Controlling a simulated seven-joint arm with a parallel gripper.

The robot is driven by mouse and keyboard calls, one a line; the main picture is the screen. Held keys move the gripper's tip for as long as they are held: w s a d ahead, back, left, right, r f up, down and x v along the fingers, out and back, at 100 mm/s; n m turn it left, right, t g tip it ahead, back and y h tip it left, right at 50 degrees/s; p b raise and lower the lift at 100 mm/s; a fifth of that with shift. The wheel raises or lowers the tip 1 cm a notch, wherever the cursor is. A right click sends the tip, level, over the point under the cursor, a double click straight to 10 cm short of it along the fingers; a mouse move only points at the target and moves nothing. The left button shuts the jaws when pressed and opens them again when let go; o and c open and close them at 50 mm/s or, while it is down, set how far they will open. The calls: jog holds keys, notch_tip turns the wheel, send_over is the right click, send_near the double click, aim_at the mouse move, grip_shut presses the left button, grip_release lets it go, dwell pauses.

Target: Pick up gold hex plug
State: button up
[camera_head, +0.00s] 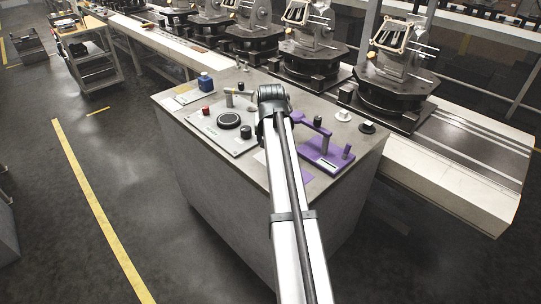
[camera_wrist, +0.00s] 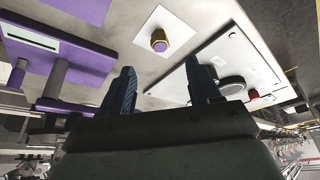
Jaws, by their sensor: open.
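The gold hex plug (camera_wrist: 159,41) has a purple top face and sits on a white square pad (camera_wrist: 170,22) on the grey worktop in the wrist view. In the head view I cannot see it; my arm covers part of that worktop. My gripper (camera_wrist: 160,66) is open and empty, with its two dark fingers spread in the wrist view. The plug appears in line with the gap between the fingertips, beyond them and not touched.
A purple fixture (camera_head: 322,153) with upright posts stands right of my arm on the worktop (camera_head: 352,170). A white panel (camera_head: 209,123) with a round black disc and a red knob (camera_head: 206,110) lies left. A blue container (camera_head: 206,82) stands behind. A conveyor (camera_head: 450,175) runs beyond.

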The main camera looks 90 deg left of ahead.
jog(key=x, duration=0.9)
jog(key=shift+a+f, duration=0.1)
jog(key=shift+a, duration=0.05)
grip_shut()
dwell(0.4)
notch_tip(320, 180, up, 10)
dwell(0.6)
